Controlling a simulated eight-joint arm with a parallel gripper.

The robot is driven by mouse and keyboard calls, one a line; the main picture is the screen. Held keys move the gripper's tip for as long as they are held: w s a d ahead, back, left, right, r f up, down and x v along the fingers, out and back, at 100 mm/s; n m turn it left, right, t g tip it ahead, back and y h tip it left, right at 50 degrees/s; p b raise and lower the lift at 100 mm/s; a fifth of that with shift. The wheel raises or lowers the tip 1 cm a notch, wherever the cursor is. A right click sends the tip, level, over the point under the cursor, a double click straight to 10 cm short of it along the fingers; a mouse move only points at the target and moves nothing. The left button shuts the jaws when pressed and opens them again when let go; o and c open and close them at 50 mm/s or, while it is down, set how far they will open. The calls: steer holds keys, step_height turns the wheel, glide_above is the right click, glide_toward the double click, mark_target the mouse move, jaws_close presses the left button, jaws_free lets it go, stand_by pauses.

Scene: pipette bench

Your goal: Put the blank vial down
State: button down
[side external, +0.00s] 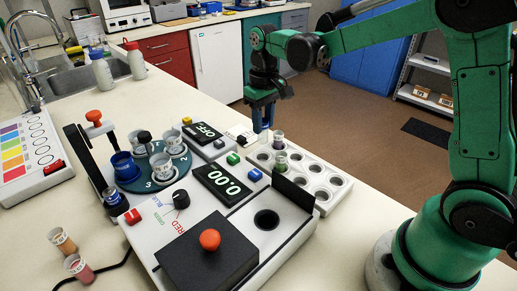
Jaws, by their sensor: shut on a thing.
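My gripper (264,117) is shut, its blue fingers pointing down above the far left end of the white vial rack (318,206). What it holds is very small in this view; a pale, clear piece between the fingers fits the blank vial, and its lower end cannot be made out clearly. A vial with dark purplish contents (278,138) is just below and right of the fingertips, at the rack's far end. A vial with green contents (281,160) stands in the rack nearer the camera. Several other rack holes are empty.
The instrument (215,225) with a raised black lid (293,193) and an open round well (266,220) stands left of the rack. A carousel (150,173) holds cups. Two capped vials (62,241) (78,268) stand at front left.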

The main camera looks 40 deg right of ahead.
steer(key=shift+f, duration=2.65)
steer(key=shift+f, duration=0.25)
steer(key=c, duration=0.6)
jaws_free()
steer(key=shift+f, duration=0.1)
steer(key=shift+o, duration=0.2)
step_height(320, 180, up, 12)
steer(key=t, duration=0.3)
glide_toward(263, 142)
steer(key=s+v, duration=0.1)
steer(key=v, duration=0.2)
steer(key=s+a+f+t, duration=0.2)
steer(key=s+f+t, duration=0.1)
steer(key=s+t, duration=0.1)
steer(key=shift+s+a+f, duration=0.2)
steer(key=shift+s+f, duration=0.15)
steer(key=shift+s, duration=0.4)
